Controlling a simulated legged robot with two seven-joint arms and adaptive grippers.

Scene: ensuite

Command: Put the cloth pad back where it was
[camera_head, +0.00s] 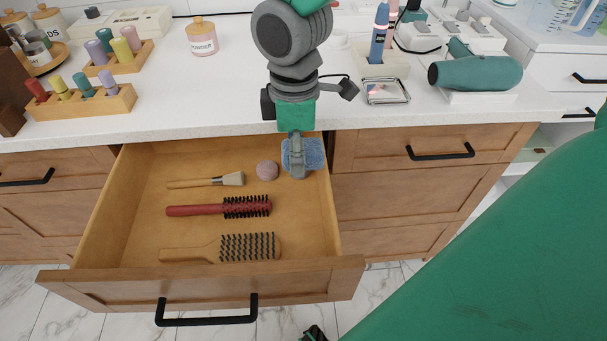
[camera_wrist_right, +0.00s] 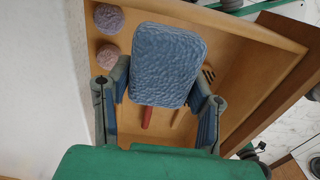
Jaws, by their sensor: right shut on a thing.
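The cloth pad (camera_head: 315,153) is blue, textured and roughly rectangular. It is at the back right corner of the open drawer (camera_head: 122,205). My right gripper (camera_head: 297,158) comes down from above and is shut on the pad. In the right wrist view, the pad (camera_wrist_right: 167,62) sits between the two fingers of the gripper (camera_wrist_right: 160,84). The frames do not clearly show whether the pad touches the drawer floor. My left gripper is not in view.
The drawer holds a makeup brush (camera_head: 205,181), a round puff (camera_head: 267,170), a red round brush (camera_head: 220,207) and a wooden paddle brush (camera_head: 220,247). The right wrist view shows a second ball (camera_wrist_right: 108,18). The counter (camera_head: 200,95) above holds bottle racks and a hairdryer (camera_head: 475,72).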

